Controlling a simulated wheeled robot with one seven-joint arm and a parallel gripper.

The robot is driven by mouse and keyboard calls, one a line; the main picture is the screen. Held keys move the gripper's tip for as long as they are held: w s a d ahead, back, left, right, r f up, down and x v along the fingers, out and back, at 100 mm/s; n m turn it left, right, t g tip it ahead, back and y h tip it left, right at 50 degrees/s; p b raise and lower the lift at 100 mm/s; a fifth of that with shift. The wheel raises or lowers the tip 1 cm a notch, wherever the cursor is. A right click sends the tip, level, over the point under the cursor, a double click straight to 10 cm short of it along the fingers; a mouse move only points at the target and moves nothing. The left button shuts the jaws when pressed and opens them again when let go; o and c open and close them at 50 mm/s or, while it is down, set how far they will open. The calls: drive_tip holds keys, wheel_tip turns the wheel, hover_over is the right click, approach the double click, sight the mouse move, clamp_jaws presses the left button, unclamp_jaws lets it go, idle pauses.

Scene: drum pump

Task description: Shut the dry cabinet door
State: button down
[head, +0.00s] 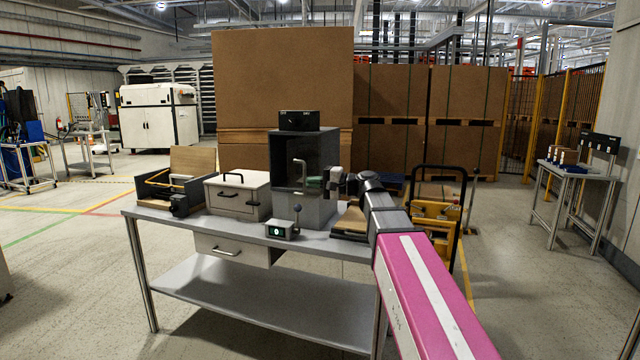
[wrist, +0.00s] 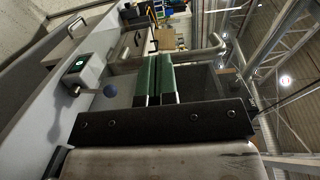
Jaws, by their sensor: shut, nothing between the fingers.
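The dry cabinet (head: 322,152) is a dark box on a grey base, standing on the workbench. Its dark see-through door (head: 285,165) has a pale bar handle (head: 299,172), which also shows in the wrist view (wrist: 217,46). I cannot tell how far the door stands from its frame. My gripper (head: 314,182) is in front of the cabinet's lower right part, to the right of the handle in the head view. In the wrist view its green-padded fingers (wrist: 158,60) are together and empty, close to the handle. Contact with the door or handle cannot be made out.
The workbench (head: 235,230) also holds a cream box (head: 237,195), an open dark bin (head: 172,187), a small green-lit box (head: 281,231) with a blue-knobbed lever beside it (head: 297,210), and a brown-topped item (head: 351,222) under my arm. Pallets of cartons (head: 390,105) stand behind.

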drive_tip(key=shift+w+a+m+t+h, duration=1.85)
drive_tip(key=shift+a+t, duration=0.6)
drive_tip(key=shift+a, duration=1.15)
drive_tip(key=shift+w+a+m+t+h, duration=1.55)
drive_tip(key=shift+w+a+m+t, duration=0.75)
drive_tip(key=shift+a, duration=1.25)
drive_tip(key=w+a, duration=0.2)
drive_tip(key=w, duration=0.4)
drive_tip(key=w+a, duration=0.2)
drive_tip(key=w, duration=0.4)
drive_tip(key=shift+w+a, duration=0.25)
drive_tip(key=shift+w, duration=0.05)
